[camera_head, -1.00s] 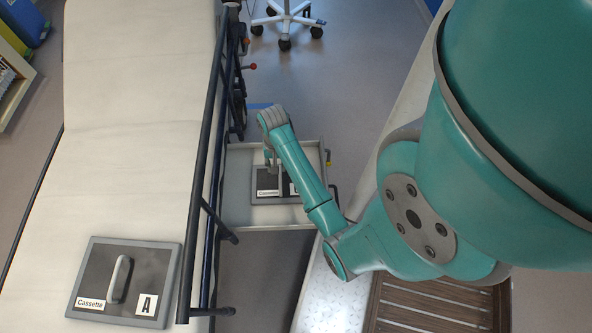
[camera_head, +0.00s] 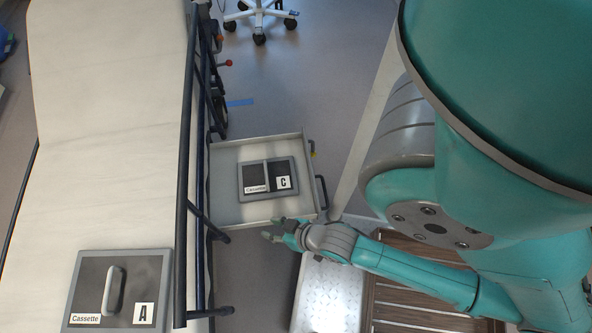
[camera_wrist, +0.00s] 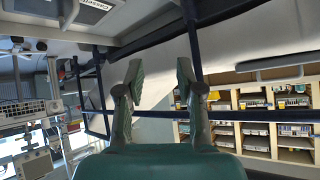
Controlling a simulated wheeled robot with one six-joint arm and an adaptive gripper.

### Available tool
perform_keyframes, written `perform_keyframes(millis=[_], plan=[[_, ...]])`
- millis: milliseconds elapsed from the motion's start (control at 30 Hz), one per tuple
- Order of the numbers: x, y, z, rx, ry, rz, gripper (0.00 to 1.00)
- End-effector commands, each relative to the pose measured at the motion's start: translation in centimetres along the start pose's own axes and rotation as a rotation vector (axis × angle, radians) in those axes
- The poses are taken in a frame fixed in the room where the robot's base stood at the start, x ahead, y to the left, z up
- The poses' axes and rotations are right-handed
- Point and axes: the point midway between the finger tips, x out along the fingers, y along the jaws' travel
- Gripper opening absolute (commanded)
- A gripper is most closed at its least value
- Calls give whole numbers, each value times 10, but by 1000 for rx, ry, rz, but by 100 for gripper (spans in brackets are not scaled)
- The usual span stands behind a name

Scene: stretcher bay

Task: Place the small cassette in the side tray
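The small cassette (camera_head: 256,172), a dark grey panel marked C, lies flat in the side tray (camera_head: 238,213) in the head view. The tray is a pale, open drawer beside the stretcher. My gripper (camera_head: 275,231) is just outside the tray's near edge, apart from the cassette. In the wrist view my gripper (camera_wrist: 160,78) has its two fingers spread with nothing between them. Part of a panel labelled Cassette shows at the top left there; I cannot tell which one.
A larger cassette marked A (camera_head: 146,275) lies on the stretcher (camera_head: 110,140). A dark side rail (camera_head: 186,140) runs between stretcher and tray. A wheeled stand (camera_head: 259,20) is at the back. Shelves (camera_wrist: 258,142) show in the wrist view. The floor beyond the tray is clear.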

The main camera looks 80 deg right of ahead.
Motion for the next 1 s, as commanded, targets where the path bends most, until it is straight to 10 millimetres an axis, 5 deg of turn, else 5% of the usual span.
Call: perform_keyframes(millis=[300, 500, 1000], plan=[[-122, -31, -49, -191, 270, -165, 37], [-170, -41, -78, -249, 384, -228, 37], [-180, -43, -86, -261, 414, -241, 37]])
